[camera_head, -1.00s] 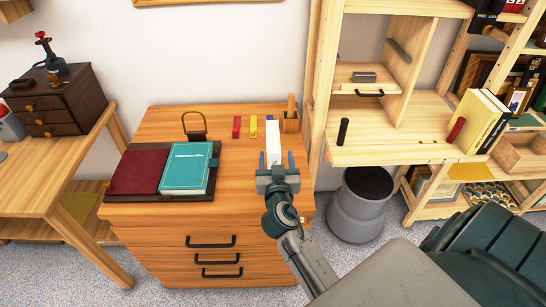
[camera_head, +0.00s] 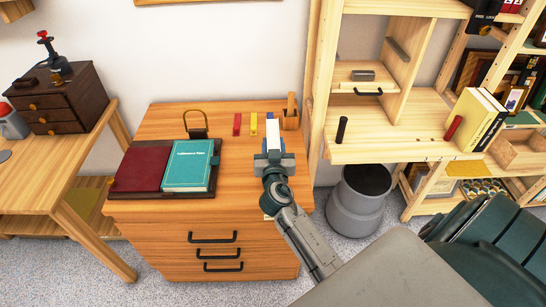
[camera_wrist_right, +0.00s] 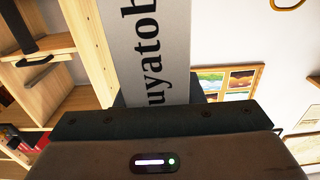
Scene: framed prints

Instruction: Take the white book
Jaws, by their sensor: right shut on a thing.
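The white book (camera_head: 272,133) stands on the wooden drawer cabinet (camera_head: 170,122), its narrow side toward me. My right gripper (camera_head: 273,155) is shut on the near part of the book. In the right wrist view the white book (camera_wrist_right: 160,45) fills the upper middle, with black letters reading "uyatob" on it, and it runs down between the gripper's jaws. The fingertips are mostly hidden there. I cannot tell whether the book still touches the cabinet top. My left gripper is not in view.
A teal book (camera_head: 190,165) and a dark red book (camera_head: 141,169) lie on a dark tray at the cabinet's left. Small red and yellow items and a wooden holder (camera_head: 291,115) stand behind. A shelf unit (camera_head: 385,145) and grey bin (camera_head: 358,203) are at the right.

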